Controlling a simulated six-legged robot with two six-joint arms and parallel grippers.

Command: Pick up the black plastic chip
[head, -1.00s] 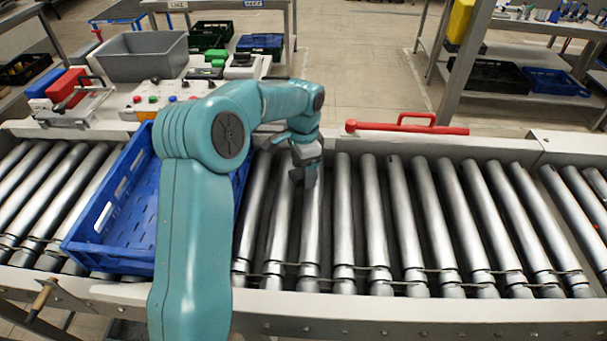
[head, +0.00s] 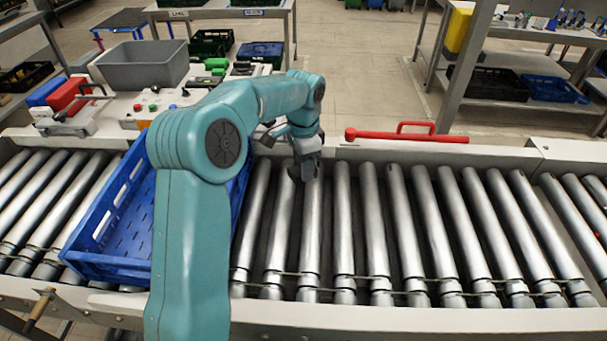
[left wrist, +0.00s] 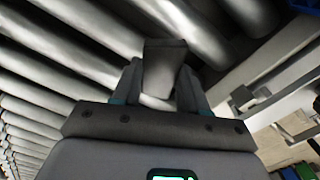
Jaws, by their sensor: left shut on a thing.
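My left gripper (head: 307,168) is over the conveyor rollers, right of the blue crate, with its jaws pointing down. In the left wrist view, the gripper (left wrist: 160,85) is shut on a dark grey-black flat piece, the black plastic chip (left wrist: 164,62). The chip stands out past the fingertips, with rollers behind it. In the head view the chip is hard to tell from the dark fingers. My right gripper is in neither view.
The blue crate (head: 105,262) sits on the rollers at left, partly behind my arm. A red handle bar (head: 405,136) lies along the far rail. A grey bin (head: 143,70) stands behind the conveyor at left. The rollers (head: 410,230) to the right are clear.

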